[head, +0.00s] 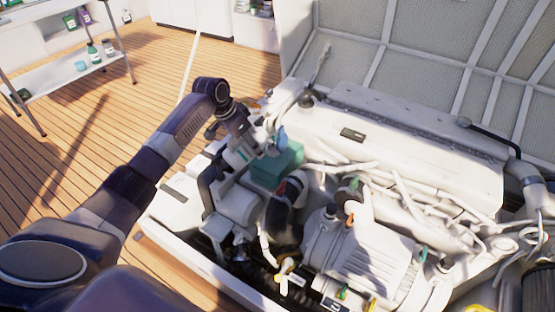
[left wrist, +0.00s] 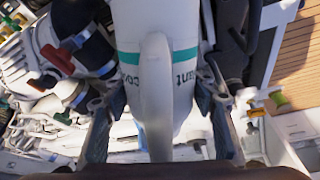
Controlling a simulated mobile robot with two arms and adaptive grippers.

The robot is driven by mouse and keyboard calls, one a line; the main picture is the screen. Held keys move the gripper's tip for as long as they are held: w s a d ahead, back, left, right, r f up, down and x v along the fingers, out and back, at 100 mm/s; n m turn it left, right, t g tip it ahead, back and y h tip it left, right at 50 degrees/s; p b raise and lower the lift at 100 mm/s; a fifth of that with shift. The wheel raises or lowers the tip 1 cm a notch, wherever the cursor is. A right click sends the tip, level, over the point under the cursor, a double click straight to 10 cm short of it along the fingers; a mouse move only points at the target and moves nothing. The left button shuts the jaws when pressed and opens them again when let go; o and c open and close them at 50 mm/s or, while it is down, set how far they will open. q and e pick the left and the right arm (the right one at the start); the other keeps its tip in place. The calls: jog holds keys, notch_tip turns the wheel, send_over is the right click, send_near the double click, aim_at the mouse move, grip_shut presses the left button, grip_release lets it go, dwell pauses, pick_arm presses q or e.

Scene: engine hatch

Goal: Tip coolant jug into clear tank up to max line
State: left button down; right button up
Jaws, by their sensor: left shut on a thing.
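The coolant jug (left wrist: 187,80) is white with a teal band and dark lettering. It fills the middle of the left wrist view, its handle facing the camera. My left gripper (left wrist: 158,125) is shut on the jug, with a finger on each side. In the head view my left gripper (head: 250,140) is over the near left end of the engine, partly hiding the pale jug. A teal block-like body (head: 278,166), possibly the tank, sits just right of and below the gripper. I cannot make out a max line, the liquid level or the jug's mouth. My right gripper is not in view.
The white engine (head: 400,150) with pipes and hoses fills the right side. A black hose (head: 287,212) rises near the teal body. The raised hatch (head: 430,50) stands behind. A shelf (head: 75,78) with bottles is at upper left. The wooden floor (head: 150,75) between is open.

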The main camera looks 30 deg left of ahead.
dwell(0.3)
pick_arm(q)
jog(key=shift+r+t, duration=0.1)
jog(key=shift+t, duration=0.5)
jog(key=shift+t+h, duration=0.3)
jog(key=shift+h, duration=0.1)
jog(key=shift+r+t+h+b, duration=0.1)
jog(key=shift+t+h+b, duration=0.2)
jog(key=shift+t+b, duration=0.45)
jog(key=shift+w+r, duration=0.1)
jog(key=shift+r, duration=0.25)
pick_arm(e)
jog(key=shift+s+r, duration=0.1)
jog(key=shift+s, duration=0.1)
